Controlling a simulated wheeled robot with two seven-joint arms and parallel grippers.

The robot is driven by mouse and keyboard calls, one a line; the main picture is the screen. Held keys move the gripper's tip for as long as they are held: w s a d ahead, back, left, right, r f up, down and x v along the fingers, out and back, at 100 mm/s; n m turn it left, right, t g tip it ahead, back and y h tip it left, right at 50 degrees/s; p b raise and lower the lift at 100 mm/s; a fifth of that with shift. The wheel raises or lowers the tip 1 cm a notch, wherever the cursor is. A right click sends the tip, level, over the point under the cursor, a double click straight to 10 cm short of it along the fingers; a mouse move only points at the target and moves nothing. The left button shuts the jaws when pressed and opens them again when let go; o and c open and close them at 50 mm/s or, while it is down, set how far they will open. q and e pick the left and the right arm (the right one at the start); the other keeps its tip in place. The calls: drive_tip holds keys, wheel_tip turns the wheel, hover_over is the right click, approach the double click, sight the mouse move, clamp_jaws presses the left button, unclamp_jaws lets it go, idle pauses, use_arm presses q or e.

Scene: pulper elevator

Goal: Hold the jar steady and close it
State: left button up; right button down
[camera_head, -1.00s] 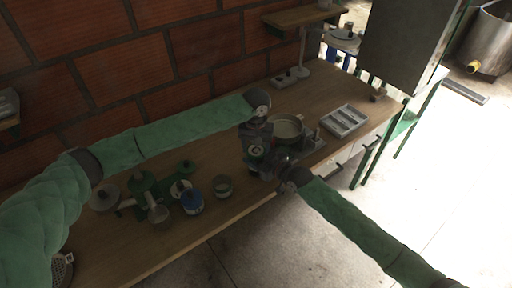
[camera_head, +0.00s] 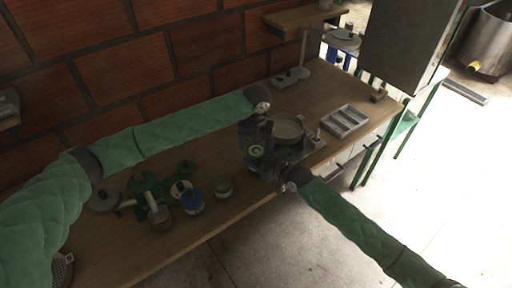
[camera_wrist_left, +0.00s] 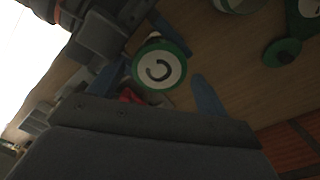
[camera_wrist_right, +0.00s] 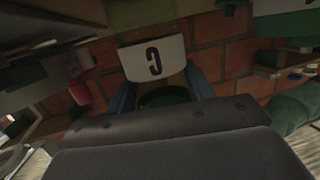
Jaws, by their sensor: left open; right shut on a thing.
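The jar's round top (camera_head: 255,151), white with a green rim, shows between my two grippers near the table's front edge. In the left wrist view its white disc with a dark C mark (camera_wrist_left: 158,69) faces the camera. My left gripper (camera_head: 254,136) is open, its blue fingers (camera_wrist_left: 160,88) apart on either side of the disc. My right gripper (camera_head: 268,164) is shut on the jar. Whether the lid is fully seated cannot be told.
A pale round pan (camera_head: 289,129) stands just right of the grippers, and a grey compartment tray (camera_head: 344,121) lies farther right. A blue jar (camera_head: 192,203), a small jar (camera_head: 222,187) and a green hand-cranked machine (camera_head: 145,187) stand to the left. A brick wall (camera_head: 125,65) closes the back.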

use_arm(q)
wheel_tip(320, 180, up, 3)
drive_tip(key=shift+d+r, duration=0.1)
drive_tip(key=shift+r, duration=0.1)
drive_tip(key=shift+c, duration=1.3)
drive_tip(key=r, duration=0.3)
drive_tip(key=shift+w+a+r, duration=0.1)
drive_tip(key=shift+a+r, duration=0.25)
drive_tip(key=shift+d+n, duration=0.3)
drive_tip(key=shift+n, duration=0.1)
drive_tip(key=shift+f, duration=4)
drive_tip(key=shift+c, duration=0.4)
